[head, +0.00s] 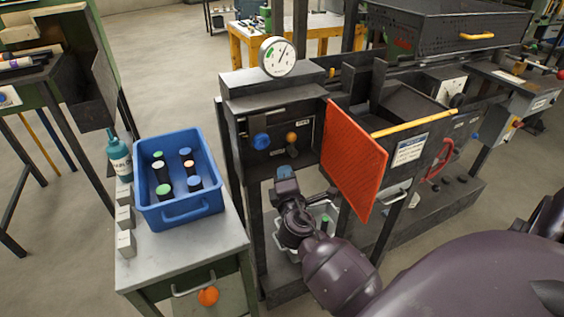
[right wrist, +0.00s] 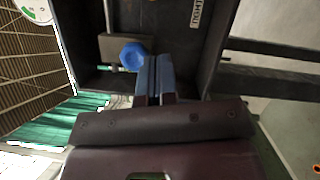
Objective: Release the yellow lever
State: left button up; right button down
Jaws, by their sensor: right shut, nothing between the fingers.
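A long yellow bar (head: 413,124) runs along the top edge of the machine, right of the red mesh guard. A small yellow-orange knob (head: 291,137) sits on the dark panel left of the guard. I cannot tell for sure which is the yellow lever. My right gripper (head: 284,172) is just below this panel, its blue-grey fingers pointing up at it. In the right wrist view its fingers (right wrist: 156,76) are together and empty, beside and apart from a blue knob (right wrist: 133,56). The blue knob also shows in the head view (head: 261,141). My left gripper is not in view.
The red mesh guard (head: 355,160) stands out right of my right gripper. A dial gauge (head: 276,57) tops the machine. A blue crate (head: 180,213) with several capped cylinders stands on the grey cabinet at left, beside a teal bottle (head: 119,158). Open floor lies behind.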

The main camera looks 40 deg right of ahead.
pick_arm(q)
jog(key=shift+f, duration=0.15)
pick_arm(e)
jog(key=shift+v, duration=1.85)
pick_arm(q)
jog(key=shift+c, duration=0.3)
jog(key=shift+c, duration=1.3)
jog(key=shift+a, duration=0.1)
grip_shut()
pick_arm(e)
jog(key=s+a+f+m+g+y, duration=0.2)
jog(key=s+a+f+m+y, duration=0.2)
jog(key=s+f+m, duration=0.2)
jog(key=s+a+f+m+g+y, duration=0.3)
jog(key=s+f+m, duration=0.4)
jog(key=s, duration=0.8)
notch_tip(320, 180, down, 4)
jog(key=shift+s+a+r+m+y, duration=0.1)
jog(key=shift+s+a+m+y, duration=0.15)
jog(key=shift+a+y, duration=0.8)
jog(key=shift+d, duration=0.25)
